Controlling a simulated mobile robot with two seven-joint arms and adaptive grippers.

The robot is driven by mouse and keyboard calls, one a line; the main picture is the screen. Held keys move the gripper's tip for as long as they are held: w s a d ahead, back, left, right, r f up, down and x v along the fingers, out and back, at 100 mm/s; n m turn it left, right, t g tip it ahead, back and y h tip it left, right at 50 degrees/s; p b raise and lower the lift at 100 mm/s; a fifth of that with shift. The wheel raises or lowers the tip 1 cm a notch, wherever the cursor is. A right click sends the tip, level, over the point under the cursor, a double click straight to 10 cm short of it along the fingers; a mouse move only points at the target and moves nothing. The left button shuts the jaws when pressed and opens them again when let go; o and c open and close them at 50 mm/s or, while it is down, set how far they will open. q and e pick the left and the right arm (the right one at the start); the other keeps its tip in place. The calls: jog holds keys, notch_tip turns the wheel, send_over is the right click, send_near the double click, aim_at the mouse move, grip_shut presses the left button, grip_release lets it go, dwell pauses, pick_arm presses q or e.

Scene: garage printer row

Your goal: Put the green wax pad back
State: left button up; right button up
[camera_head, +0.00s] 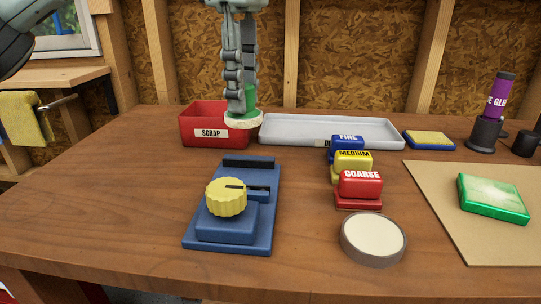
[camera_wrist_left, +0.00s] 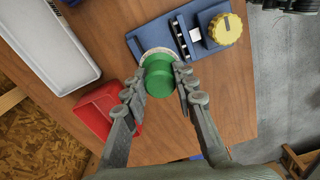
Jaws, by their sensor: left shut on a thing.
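My left gripper (camera_head: 241,108) is shut on the green wax pad (camera_head: 243,122), which has a green grip and a round cream pad underneath. In the head view it hangs in front of the right end of the red scrap bin, apparently above the table. In the left wrist view my left gripper (camera_wrist_left: 160,92) has a finger on either side of the pad's green top (camera_wrist_left: 158,75). The pad overlaps the near edge of the blue fixture there. A round grey dish (camera_head: 374,239) with a cream face sits at the table's front. My right gripper is not in view.
The red scrap bin (camera_head: 187,131) and a pale tray (camera_head: 290,134) stand at the back. The blue fixture (camera_head: 268,205) with its yellow knob is front left. Blue, yellow and red labelled blocks (camera_head: 360,184) stand mid-right. A green block (camera_head: 492,196) lies on a tan sheet (camera_head: 440,215).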

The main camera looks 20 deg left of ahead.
pick_arm(q)
jog(key=shift+a, duration=0.2)
jog(key=shift+w+f, duration=0.2)
jog(key=shift+w, duration=0.1)
jog(key=w+d+f, duration=0.1)
jog(key=w+f, duration=0.1)
jog(key=w, duration=0.1)
jog(key=w+d+f, duration=0.1)
jog(key=w+f, duration=0.1)
jog(key=w, duration=0.2)
jog(key=w+d+f, duration=0.1)
jog(key=w+f, duration=0.1)
jog(key=w, duration=0.1)
jog(key=shift+w+d+f+b, duration=0.15)
jog(key=shift+w+f+b, duration=0.15)
jog(key=shift+b, duration=0.1)
notch_tip(320, 180, down, 3)
jog(key=shift+f, duration=0.65)
jog(key=o, duration=1)
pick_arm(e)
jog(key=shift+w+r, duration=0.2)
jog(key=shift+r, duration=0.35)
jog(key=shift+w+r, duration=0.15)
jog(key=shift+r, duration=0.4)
pick_arm(q)
jog(key=shift+r, duration=0.1)
